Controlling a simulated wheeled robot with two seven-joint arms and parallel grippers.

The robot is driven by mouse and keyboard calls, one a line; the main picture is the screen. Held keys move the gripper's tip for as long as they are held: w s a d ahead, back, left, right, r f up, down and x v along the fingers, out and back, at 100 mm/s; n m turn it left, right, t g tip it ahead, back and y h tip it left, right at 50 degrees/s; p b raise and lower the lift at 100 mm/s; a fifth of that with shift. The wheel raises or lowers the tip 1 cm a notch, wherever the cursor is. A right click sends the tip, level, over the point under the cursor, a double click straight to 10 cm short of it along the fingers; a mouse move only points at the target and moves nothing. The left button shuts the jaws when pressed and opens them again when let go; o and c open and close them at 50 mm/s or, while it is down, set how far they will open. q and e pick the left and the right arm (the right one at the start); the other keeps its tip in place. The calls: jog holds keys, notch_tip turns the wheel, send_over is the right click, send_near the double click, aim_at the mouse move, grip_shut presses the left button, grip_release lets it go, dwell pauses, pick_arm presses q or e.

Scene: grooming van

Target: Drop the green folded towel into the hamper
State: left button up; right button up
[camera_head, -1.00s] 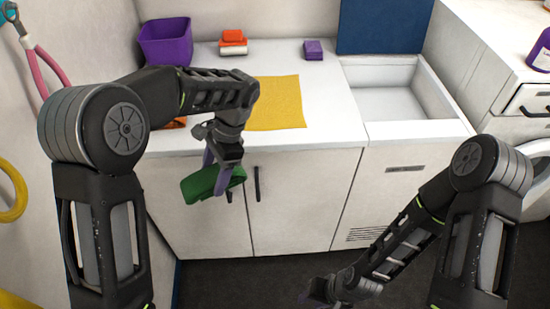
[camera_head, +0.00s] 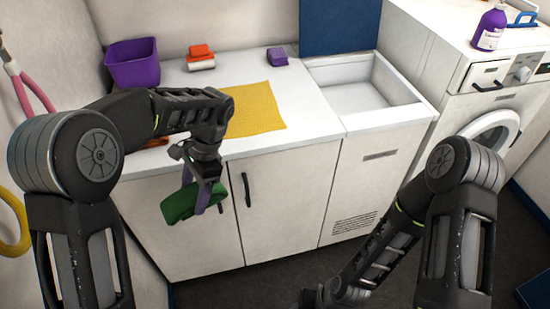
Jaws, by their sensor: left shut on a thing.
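The green folded towel (camera_head: 180,205) hangs in front of the white cabinet doors, below the counter top. My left gripper (camera_head: 204,188) points down and is shut on the towel, with its purple fingers around it. My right gripper (camera_head: 314,298) is low at the bottom edge of the head view, over the dark floor; its fingers are partly cut off and I cannot tell whether they are open. I cannot make out a hamper for certain in this view.
The counter holds a purple bin (camera_head: 133,68), a yellow cloth (camera_head: 256,110), a red-and-white item (camera_head: 200,58) and a purple block (camera_head: 277,56). An open white basin (camera_head: 405,92) is right of it. A washer (camera_head: 500,95) stands farther right. A blue object (camera_head: 537,291) shows at lower right.

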dwell(0.5)
pick_arm(q)
jog(key=n+g+h, duration=0.1)
jog(key=n, duration=0.2)
jog(key=shift+a, duration=0.1)
jog(key=shift+n+h, duration=0.3)
jog(key=shift+n, duration=0.8)
